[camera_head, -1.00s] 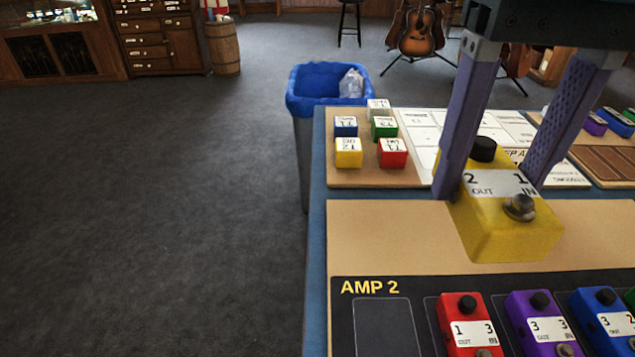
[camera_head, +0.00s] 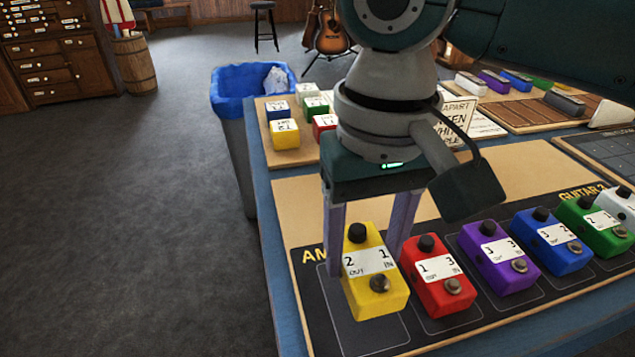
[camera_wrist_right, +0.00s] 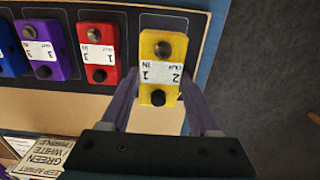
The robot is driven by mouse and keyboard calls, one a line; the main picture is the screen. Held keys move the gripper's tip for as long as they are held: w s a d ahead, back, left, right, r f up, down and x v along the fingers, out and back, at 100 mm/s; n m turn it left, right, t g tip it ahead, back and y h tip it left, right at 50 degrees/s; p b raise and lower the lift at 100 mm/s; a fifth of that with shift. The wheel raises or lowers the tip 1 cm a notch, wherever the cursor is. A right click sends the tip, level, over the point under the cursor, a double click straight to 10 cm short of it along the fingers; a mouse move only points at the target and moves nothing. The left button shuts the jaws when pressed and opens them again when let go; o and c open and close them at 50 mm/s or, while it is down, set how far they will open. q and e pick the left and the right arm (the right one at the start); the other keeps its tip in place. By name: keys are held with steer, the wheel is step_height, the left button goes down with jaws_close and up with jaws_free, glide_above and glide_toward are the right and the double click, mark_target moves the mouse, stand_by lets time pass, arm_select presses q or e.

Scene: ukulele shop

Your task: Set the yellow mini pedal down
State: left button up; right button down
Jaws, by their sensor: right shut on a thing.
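The yellow mini pedal (camera_head: 374,276) is between the purple fingers of my right gripper (camera_head: 368,240), which is shut on it. It is over the leftmost outlined slot of the dark pedalboard (camera_head: 330,325), just left of the red pedal (camera_head: 437,278). I cannot tell whether its base touches the board. In the right wrist view the yellow pedal (camera_wrist_right: 162,62) sits between the fingertips (camera_wrist_right: 160,98), upright beside the red pedal (camera_wrist_right: 98,52). My left gripper is not in view.
Purple (camera_head: 498,258), blue (camera_head: 550,242) and green (camera_head: 593,226) pedals continue the row to the right. Behind stand small coloured blocks on a tan board (camera_head: 280,158) and a sign (camera_head: 458,112). A blue-lined bin (camera_head: 235,92) stands left of the table. Bare tan board lies behind the row.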

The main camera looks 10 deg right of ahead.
mark_target(361, 274)
step_height(361, 274, down, 4)
steer(key=shift+f+b, duration=0.1)
steer(key=shift+b, duration=0.45)
steer(key=shift+f, duration=0.15)
steer(key=shift+c, duration=0.6)
jaws_free()
